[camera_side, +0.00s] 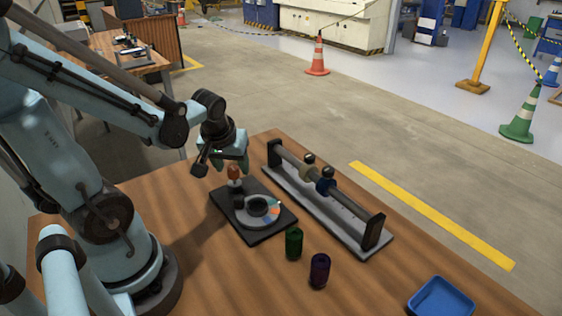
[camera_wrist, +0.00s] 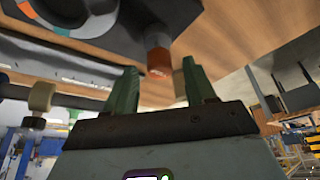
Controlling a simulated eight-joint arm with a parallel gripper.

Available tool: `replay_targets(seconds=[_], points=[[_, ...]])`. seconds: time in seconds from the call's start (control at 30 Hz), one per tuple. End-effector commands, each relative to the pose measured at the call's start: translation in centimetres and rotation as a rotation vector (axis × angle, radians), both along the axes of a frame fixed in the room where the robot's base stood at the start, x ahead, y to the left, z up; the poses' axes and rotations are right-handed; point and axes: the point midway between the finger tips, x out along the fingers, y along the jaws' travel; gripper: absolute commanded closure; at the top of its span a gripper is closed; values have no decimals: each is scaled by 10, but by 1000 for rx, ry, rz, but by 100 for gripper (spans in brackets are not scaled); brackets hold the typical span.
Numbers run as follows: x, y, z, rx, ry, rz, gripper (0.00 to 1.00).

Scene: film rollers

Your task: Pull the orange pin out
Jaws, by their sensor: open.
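The orange pin (camera_side: 234,173) stands upright in a dark holder at the back left of a black base plate (camera_side: 222,202). It also shows in the wrist view (camera_wrist: 158,58), its end facing the gap between my fingers. My gripper (camera_side: 232,163) is open and empty, pointing down just above the pin. In the wrist view, my green fingers (camera_wrist: 160,78) are spread on either side of the pin's line, and I see no contact. A round grey dial (camera_side: 268,213) with coloured segments and a dark centre sits on the plate beside the pin.
A roller rod (camera_side: 348,203) with collars runs between two dark uprights on a grey rail, right of the plate. A green roller (camera_side: 294,243) and a purple roller (camera_side: 319,270) stand in front. A blue tray (camera_side: 441,298) lies at the front right. The wooden table (camera_side: 225,275) is otherwise clear.

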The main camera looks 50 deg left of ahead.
Motion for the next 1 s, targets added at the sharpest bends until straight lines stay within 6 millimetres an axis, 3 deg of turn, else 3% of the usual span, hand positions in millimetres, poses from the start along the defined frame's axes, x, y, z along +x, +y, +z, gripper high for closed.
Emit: replay_targets(seconds=[1.0], points=[[-28, -28, 93, 1, 1, -2, 45]])
